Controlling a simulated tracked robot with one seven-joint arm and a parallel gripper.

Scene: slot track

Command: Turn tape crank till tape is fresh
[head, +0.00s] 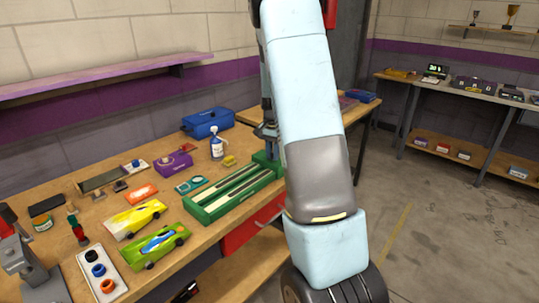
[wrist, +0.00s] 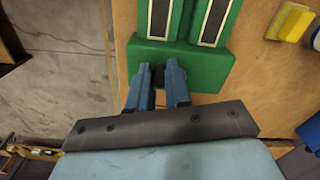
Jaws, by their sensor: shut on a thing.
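The green tape block (head: 233,196) lies on the workbench, with two long strips along its top. In the wrist view the block (wrist: 215,66) shows the ends of both strips, dark with pale borders. My gripper (wrist: 158,72) is at the block's near end, its blue fingers pointing at the green end piece. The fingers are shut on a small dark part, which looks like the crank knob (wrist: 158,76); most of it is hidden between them. In the head view my gripper (head: 267,132) is above the block's far right end, partly behind my arm. The tape's freshness cannot be told.
A spray bottle (head: 217,146), yellow sponge (head: 229,161) and blue toolbox (head: 207,122) stand behind the block. A yellow car (head: 136,219) and a green-blue car (head: 155,246) lie to its left. The bench edge and red drawer (head: 250,228) are close in front.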

